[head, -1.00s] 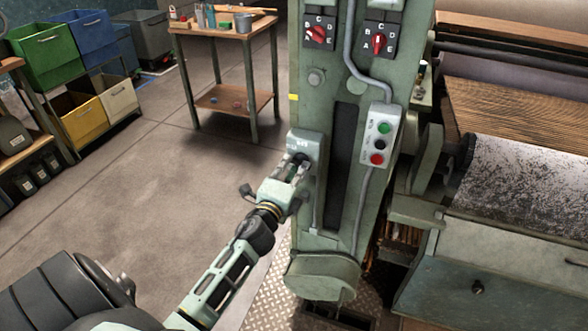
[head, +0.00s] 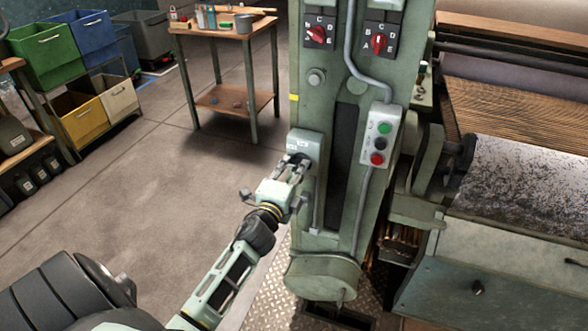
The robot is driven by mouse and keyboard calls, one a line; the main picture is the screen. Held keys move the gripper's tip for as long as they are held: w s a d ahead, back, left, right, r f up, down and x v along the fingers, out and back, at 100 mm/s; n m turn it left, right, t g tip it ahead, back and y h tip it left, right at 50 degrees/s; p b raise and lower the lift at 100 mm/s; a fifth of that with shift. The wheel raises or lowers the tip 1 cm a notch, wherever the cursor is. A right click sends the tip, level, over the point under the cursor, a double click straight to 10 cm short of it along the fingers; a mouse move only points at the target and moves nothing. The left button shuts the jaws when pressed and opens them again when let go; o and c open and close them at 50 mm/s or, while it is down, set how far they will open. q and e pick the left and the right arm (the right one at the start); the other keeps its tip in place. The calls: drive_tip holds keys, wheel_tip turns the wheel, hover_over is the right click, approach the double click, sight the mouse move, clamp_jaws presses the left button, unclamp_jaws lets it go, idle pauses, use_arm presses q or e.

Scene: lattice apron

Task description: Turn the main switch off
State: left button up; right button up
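The main switch seems to be the small pale green box (head: 304,141) on the left side of the green machine column. It has a small label on top and a dark knob in its lower part. My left gripper (head: 298,162) is right in front of that knob, its two fingers spread apart. The fingertips overlap the knob in this view, so I cannot tell whether they touch it. The knob's angle is too small and covered to read. My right gripper is not in view.
Two red rotary selectors, left (head: 318,34) and right (head: 379,41), sit higher on the column. A grey button box (head: 381,136) with green, black and red buttons is to the right.

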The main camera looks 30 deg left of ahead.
use_arm(q)
drive_tip(key=shift+o, duration=1.3)
drive_tip(key=v, duration=1.2)
drive_tip(key=shift+f, duration=0.15)
